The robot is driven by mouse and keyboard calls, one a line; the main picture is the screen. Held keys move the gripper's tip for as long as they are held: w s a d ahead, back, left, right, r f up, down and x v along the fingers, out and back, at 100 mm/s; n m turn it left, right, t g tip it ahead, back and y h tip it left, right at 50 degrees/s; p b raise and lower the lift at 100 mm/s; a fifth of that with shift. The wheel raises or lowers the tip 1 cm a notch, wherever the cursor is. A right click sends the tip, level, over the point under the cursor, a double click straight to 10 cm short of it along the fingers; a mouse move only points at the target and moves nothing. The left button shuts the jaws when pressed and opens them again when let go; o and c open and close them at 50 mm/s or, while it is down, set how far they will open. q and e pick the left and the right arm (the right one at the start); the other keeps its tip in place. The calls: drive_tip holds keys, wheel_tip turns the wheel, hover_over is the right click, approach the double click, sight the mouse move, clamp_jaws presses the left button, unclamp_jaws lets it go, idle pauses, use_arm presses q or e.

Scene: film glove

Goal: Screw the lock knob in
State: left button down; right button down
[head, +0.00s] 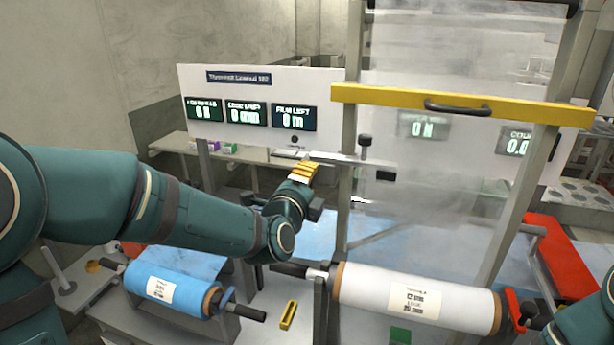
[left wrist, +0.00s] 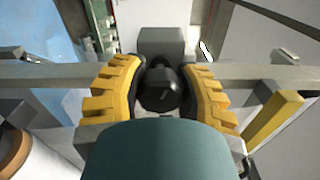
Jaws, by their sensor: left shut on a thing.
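My left gripper (head: 308,172) reaches in from the left in the head view, at the left end of a grey horizontal bar. In the left wrist view its two yellow ribbed fingers (left wrist: 160,92) are shut on a black round knob (left wrist: 159,90), one finger on each side. In the head view the fingers hide what they hold. A dark knob on a stem (head: 365,141) stands upright on the bar to the right, apart from the gripper. Only part of my right arm shows at the lower right corner; its gripper is not visible.
A white film roll (head: 385,289) lies at the front, with a red lever (head: 514,308) at its right end. A blue roll (head: 172,290) lies left of it. A yellow crossbar (head: 400,96) with a black handle spans a clear panel. A display board (head: 250,86) stands behind.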

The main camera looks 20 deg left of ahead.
use_arm(q)
drive_tip(key=shift+s+f+m, duration=0.1)
drive_tip(key=shift+f+m, duration=0.15)
drive_tip(key=shift+m, duration=0.35)
drive_tip(key=c, duration=0.8)
unclamp_jaws()
drive_tip(key=shift+c, duration=0.2)
drive_tip(key=o, duration=0.3)
drive_tip(key=shift+s+r, duration=0.15)
drive_tip(key=s, duration=0.7)
drive_tip(key=shift+s+a, duration=0.15)
drive_tip(key=shift+s, duration=0.05)
